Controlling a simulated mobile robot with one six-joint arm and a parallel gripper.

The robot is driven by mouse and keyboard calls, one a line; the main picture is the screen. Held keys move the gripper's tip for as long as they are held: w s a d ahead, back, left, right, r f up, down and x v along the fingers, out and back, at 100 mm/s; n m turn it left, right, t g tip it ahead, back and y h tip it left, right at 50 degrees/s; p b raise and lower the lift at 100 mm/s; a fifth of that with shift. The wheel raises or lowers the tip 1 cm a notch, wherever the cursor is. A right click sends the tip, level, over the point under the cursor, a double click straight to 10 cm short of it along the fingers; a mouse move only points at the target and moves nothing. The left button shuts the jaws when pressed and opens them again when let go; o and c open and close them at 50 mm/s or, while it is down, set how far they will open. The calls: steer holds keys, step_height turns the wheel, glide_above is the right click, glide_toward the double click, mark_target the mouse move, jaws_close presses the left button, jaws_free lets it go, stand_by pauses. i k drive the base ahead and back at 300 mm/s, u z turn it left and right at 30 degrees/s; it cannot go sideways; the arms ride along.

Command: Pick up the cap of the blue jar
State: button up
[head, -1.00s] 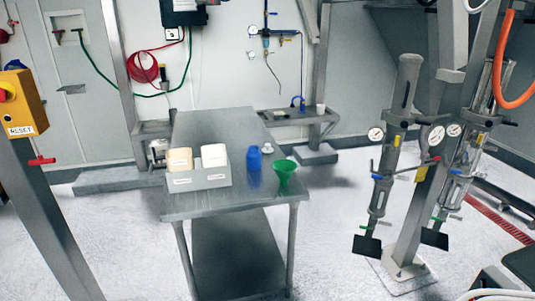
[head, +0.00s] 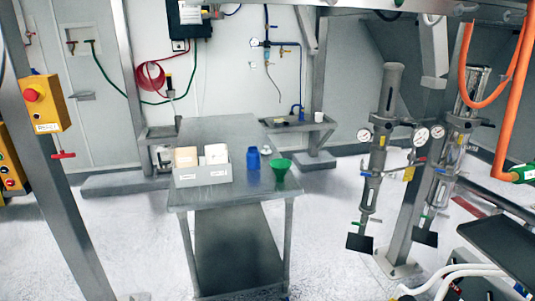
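The blue jar (head: 253,159) stands upright on the metal table (head: 225,200), right of the grey box. A small whitish round piece (head: 265,149) lies just behind and to the right of the jar; it may be the cap, but it is too small to tell. A green funnel (head: 280,170) stands to the right of the jar, near the table's right edge. My gripper is not in view.
A grey box (head: 204,175) with two light containers stands on the table's left side. A yellow box with a red button (head: 45,104) hangs on a post at the left. Orange hoses (head: 508,75) and cylinders stand at the right. The floor before the table is clear.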

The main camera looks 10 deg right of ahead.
mark_target(266, 152)
steer(key=u, duration=0.85)
steer(key=i, duration=0.7)
steer(key=z, duration=0.2)
